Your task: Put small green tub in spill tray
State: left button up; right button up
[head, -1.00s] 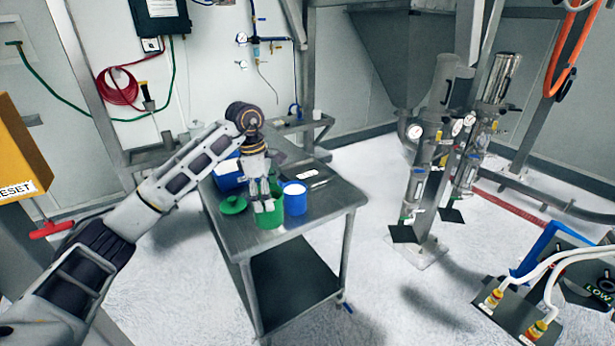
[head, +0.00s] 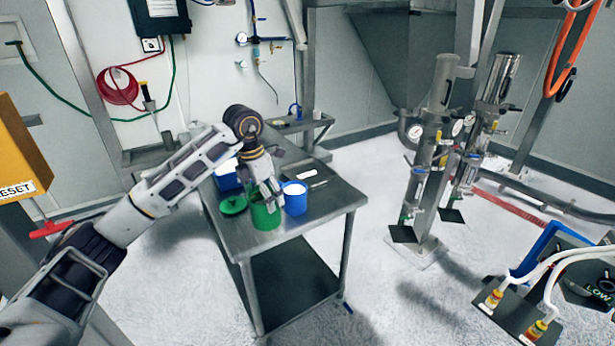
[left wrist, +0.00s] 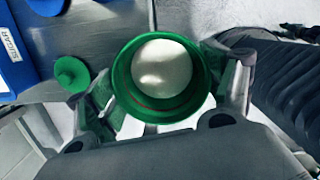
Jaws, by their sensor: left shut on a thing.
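The green tub (head: 264,217), with pale contents, is at the front of the steel table (head: 330,203). In the left wrist view the tub (left wrist: 121,75) lies between my two fingers, and I look down into its round opening. My left gripper (head: 267,192) is shut on it. I cannot tell whether its base touches the table. A green lid (head: 233,204) lies just left of the tub and also shows in the left wrist view (left wrist: 72,73). I cannot make out the spill tray for certain. My right gripper is not in view.
A blue tub (head: 294,203) with white contents stands close to the right of the green tub. A blue bin (head: 228,180) is at the table's back left; a label reading SUGAR (left wrist: 12,45) shows in the left wrist view. The table's right front is clear.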

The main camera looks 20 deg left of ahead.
aim_at(308, 174)
jog(key=i, duration=1.5)
